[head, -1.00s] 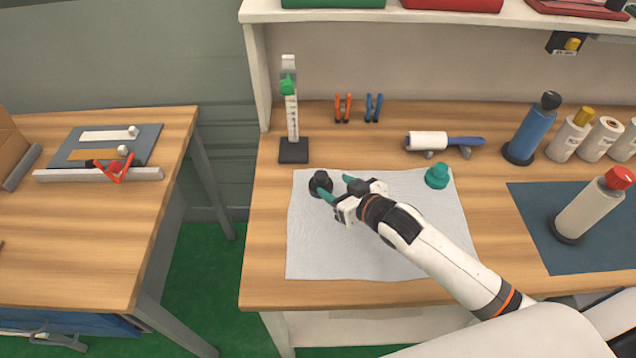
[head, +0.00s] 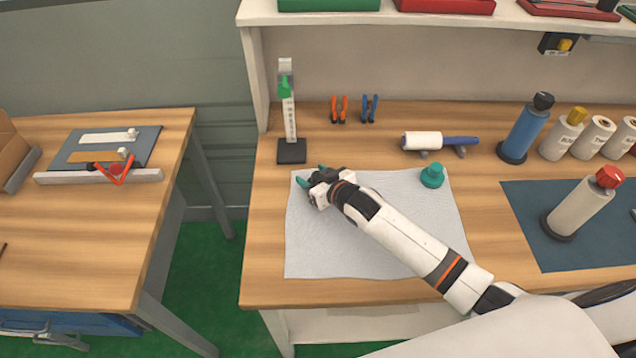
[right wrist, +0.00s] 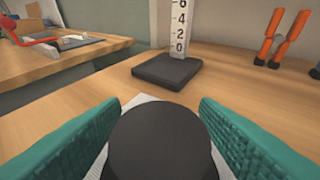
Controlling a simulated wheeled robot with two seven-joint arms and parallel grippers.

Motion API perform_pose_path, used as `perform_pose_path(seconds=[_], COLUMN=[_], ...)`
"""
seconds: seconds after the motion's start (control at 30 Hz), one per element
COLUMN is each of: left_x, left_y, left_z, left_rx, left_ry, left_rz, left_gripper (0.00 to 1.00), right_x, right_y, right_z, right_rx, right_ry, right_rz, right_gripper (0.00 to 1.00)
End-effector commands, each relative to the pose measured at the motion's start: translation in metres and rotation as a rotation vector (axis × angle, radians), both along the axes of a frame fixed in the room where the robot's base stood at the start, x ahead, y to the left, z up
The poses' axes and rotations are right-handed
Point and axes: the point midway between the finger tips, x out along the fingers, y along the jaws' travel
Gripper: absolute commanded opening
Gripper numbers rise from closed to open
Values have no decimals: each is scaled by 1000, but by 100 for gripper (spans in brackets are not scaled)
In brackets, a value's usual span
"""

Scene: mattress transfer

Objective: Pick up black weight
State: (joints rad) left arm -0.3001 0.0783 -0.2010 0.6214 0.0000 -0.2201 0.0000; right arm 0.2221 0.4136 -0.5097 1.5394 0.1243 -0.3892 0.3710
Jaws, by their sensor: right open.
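The black weight (right wrist: 160,145) sits between the two teal fingers of my right gripper (right wrist: 158,140) in the right wrist view, with a small gap visible on each side. In the head view my right gripper (head: 311,178) is over the back left corner of the white cloth (head: 310,250), and its fingers and wrist hide most of the weight. The right gripper is open around the weight. My left gripper is not in view.
A scale post on a black base (head: 292,152) stands just behind the gripper. A teal weight (head: 432,176) is on the cloth's back right. The front of the cloth is clear.

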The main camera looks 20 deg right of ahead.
Motion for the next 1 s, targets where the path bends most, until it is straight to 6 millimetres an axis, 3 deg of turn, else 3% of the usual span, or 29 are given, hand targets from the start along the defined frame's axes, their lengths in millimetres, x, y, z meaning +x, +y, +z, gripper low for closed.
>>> perform_pose_path(seconds=[0.07, 0.4, 0.73, 1.0], left_x=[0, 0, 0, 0], left_y=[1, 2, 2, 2], left_z=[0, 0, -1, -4], left_rx=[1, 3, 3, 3], left_ry=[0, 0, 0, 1], left_rz=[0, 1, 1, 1], left_gripper=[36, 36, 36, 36], right_x=[0, -1, 0, 0], right_y=[0, 0, 0, 0], right_z=[0, -1, 7, 56], right_rx=[0, -1, 1, 2], right_ry=[0, 2, -4, -8], right_rz=[0, 0, 0, 2], right_gripper=[53, 0, 0, 0])
